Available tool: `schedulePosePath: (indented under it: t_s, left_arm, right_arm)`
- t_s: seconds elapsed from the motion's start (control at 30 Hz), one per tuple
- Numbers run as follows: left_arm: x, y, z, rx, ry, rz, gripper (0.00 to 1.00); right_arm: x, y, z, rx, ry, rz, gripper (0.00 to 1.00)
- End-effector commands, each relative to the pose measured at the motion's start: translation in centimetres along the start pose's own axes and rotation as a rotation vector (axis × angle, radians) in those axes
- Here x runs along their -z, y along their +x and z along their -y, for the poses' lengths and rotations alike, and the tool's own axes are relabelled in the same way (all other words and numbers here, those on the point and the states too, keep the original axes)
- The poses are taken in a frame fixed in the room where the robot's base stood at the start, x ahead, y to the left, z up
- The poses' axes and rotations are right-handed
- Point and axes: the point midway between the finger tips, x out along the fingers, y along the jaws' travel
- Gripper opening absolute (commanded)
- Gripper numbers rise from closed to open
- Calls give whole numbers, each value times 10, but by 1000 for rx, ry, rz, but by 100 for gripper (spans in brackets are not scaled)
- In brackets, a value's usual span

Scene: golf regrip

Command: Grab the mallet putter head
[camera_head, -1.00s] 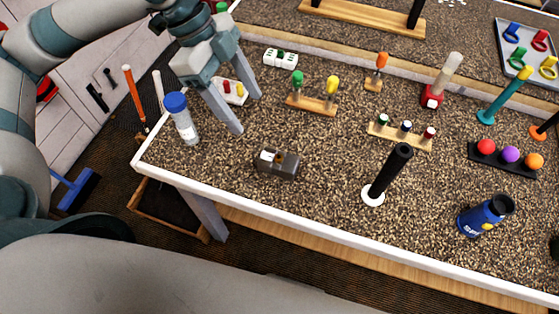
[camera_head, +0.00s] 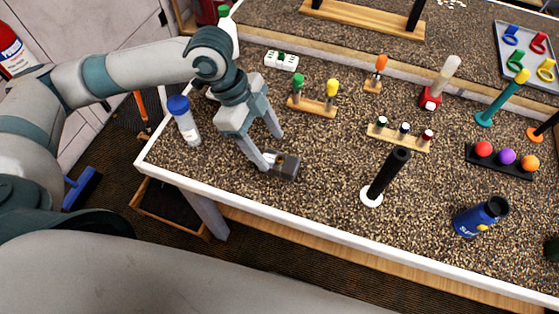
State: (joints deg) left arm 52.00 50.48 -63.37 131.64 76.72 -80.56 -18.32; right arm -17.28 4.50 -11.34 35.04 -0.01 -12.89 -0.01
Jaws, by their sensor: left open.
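The mallet putter head (camera_head: 287,166) is a small dark grey block with a brownish patch on top. It lies on the speckled table near the front edge, left of the black upright grip. My left gripper (camera_head: 274,150) is open, its two fingers pointing down. One finger is at the left end of the putter head and the other is behind it. I cannot tell whether either finger touches it. The left end of the head is partly hidden by the near finger. My right gripper is not in view.
A black grip on a white base (camera_head: 385,178) stands right of the head. A wooden block with green and yellow pegs (camera_head: 314,106) is behind. The front strip is clear.

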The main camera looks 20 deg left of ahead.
Motion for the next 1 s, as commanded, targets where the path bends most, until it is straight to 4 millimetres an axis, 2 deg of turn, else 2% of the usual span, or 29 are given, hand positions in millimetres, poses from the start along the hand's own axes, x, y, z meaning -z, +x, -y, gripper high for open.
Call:
schedulePosePath:
  t_s: [0.53,0.77,1.0]
  left_arm:
    - [0,10,0,-2,0,0,62]
    - [0,35,1,-4,-2,1,62]
    - [-2,57,2,-1,0,1,62]
  right_arm:
    - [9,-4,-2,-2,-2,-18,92]
    - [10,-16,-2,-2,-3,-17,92]
    - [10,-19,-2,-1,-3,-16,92]
